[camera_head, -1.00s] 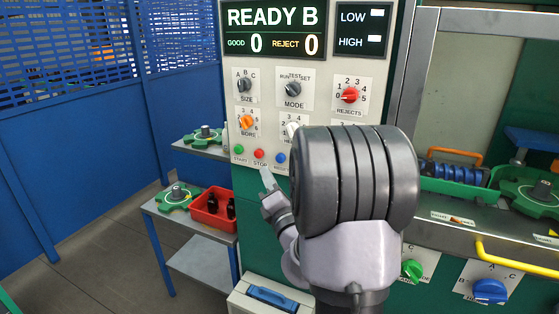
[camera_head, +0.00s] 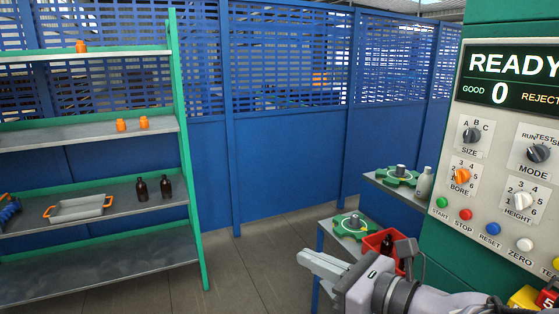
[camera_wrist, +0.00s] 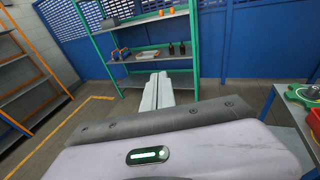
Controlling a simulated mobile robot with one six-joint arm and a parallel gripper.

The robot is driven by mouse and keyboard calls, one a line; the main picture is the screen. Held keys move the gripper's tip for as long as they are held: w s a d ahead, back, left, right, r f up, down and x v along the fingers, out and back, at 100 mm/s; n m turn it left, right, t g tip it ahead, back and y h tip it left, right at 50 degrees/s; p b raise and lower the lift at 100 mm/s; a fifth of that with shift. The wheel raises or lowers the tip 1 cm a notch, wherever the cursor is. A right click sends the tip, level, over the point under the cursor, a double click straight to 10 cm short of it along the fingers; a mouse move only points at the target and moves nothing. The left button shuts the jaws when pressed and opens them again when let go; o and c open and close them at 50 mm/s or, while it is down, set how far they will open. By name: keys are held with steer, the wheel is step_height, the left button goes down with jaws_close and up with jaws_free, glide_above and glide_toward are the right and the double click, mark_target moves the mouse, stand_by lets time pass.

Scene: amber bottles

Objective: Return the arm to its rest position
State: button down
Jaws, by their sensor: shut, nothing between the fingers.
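My gripper (camera_head: 322,266) is at the lower middle of the head view, pointing left, in front of the small side table. Its fingers are together with nothing between them. In the wrist view my gripper (camera_wrist: 158,84) points toward the green-framed shelf (camera_wrist: 195,52), with open floor in between. The arm behind it runs off the bottom right of the head view, and most of its links are out of frame.
A red bin (camera_head: 372,242) with dark bottles and a green fixture (camera_head: 349,227) sit beside my gripper. The control panel (camera_head: 508,150) stands at right. The shelf (camera_head: 190,170) at left holds amber bottles (camera_head: 165,187). Floor between shelf and table is clear.

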steer(key=s+a+f+n+g+h, duration=0.2)
steer(key=s+a+f+n+g, duration=0.15)
steer(key=s+n, duration=0.35)
steer(key=s+a+f+n+g+h, duration=0.1)
steer(key=s+a+f+n+g, duration=0.2)
steer(key=s+n, duration=0.35)
steer(key=s+d+f+n+h, duration=0.1)
steer(key=s+d+n+h, duration=0.3)
steer(key=d+n, duration=0.5)
steer(key=shift+s+f+h, duration=0.3)
steer(key=shift+f+h, duration=0.05)
steer(key=shift+h, duration=0.75)
steer(key=shift+n, duration=0.25)
